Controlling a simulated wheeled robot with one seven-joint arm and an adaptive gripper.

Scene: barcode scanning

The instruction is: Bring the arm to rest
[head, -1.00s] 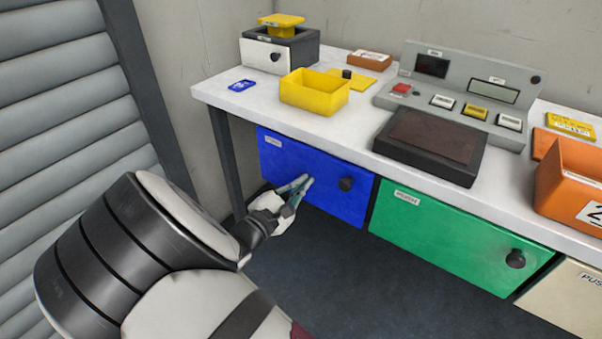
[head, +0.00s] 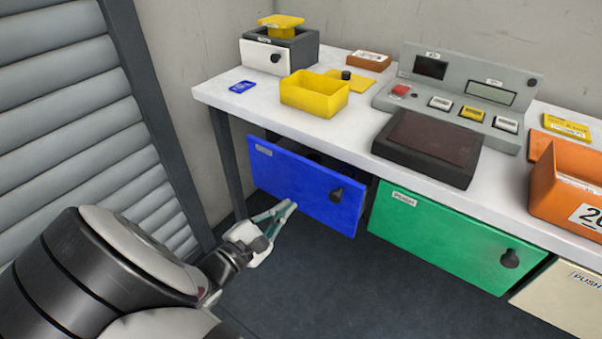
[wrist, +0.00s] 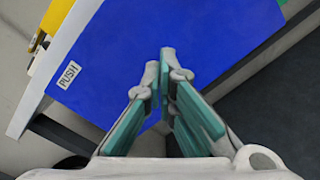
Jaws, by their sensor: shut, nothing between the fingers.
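My gripper (head: 290,206) is in front of the lower edge of the blue drawer (head: 300,185), under the table. Its fingers are shut and empty. The wrist view shows the two fingertips (wrist: 168,58) together, pointing at the blue drawer front (wrist: 185,35) with its PUSH label (wrist: 69,75). I cannot tell whether they touch it. The blue drawer stands a little out from under the table, with a dark gap above its front. My arm reaches in from the lower left.
The green drawer (head: 450,240) beside it looks closed, and a cream drawer (head: 565,295) is at the right. The white tabletop (head: 225,98) holds a yellow bin (head: 314,95), a scanner console (head: 470,95) and an orange bin (head: 565,190). A grey shutter (head: 70,110) is at the left; floor (head: 330,285) in front is clear.

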